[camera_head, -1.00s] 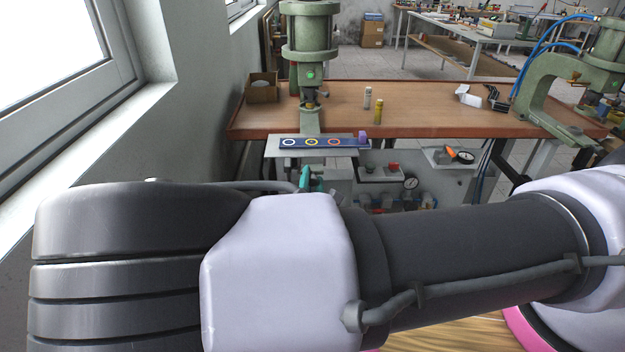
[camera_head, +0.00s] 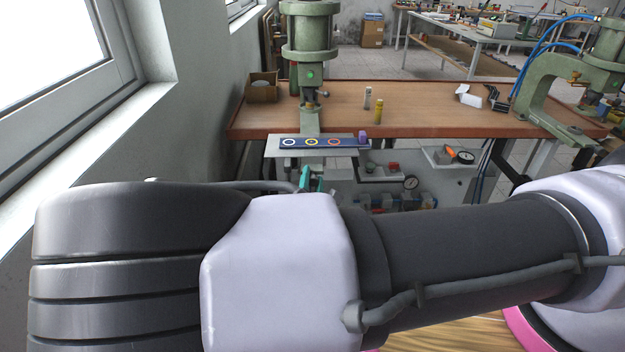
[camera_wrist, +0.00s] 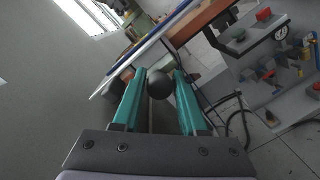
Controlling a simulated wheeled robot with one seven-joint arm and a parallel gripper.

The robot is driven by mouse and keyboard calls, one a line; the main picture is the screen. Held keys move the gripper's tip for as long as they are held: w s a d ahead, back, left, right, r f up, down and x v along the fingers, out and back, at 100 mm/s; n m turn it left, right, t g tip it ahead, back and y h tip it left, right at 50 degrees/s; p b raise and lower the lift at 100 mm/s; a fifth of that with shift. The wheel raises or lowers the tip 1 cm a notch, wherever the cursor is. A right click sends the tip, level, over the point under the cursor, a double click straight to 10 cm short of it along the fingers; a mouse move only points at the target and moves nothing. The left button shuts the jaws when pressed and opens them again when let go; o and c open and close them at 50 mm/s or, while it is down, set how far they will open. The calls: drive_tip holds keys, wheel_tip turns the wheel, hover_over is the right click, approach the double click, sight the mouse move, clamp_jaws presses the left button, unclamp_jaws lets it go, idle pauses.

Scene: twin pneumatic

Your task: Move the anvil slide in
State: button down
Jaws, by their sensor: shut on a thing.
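A pale flat slide plate (camera_head: 277,151) sticks out in front of the left green press (camera_head: 310,45). A dark blue strip (camera_head: 325,143) with white, yellow and orange rings lies on it, with a purple block (camera_head: 362,136) at its right end. In the wrist view my gripper (camera_wrist: 158,77) has its teal fingers shut on a dark ball knob (camera_wrist: 161,87), below the plate edge. In the head view a bit of teal finger shows under the plate; my arm hides the rest. I cannot see how the knob joins the slide.
The wooden bench (camera_head: 440,122) carries a cardboard box (camera_head: 262,87), a grey cylinder (camera_head: 367,98) and a yellow one (camera_head: 378,110). A second green press (camera_head: 570,75) stands at right. A panel with a gauge (camera_head: 410,183) and valves is below the bench. A wall and window are close at left.

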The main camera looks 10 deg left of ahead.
drive_tip(key=w+a, duration=0.1)
drive_tip(key=w, duration=0.3)
drive_tip(key=w+a, duration=0.1)
drive_tip(key=w, duration=0.3)
drive_tip(key=w+a, duration=0.1)
drive_tip(key=w, duration=0.3)
drive_tip(key=shift+w, duration=0.2)
drive_tip(key=shift+w+a+r, duration=0.1)
drive_tip(key=shift+w+r, duration=0.05)
drive_tip(key=c, duration=0.6)
unclamp_jaws()
drive_tip(key=shift+w, duration=0.1)
drive_tip(key=s, duration=0.3)
drive_tip(key=s+d, duration=0.1)
drive_tip(key=s, duration=0.6)
drive_tip(key=shift+s+d, duration=0.35)
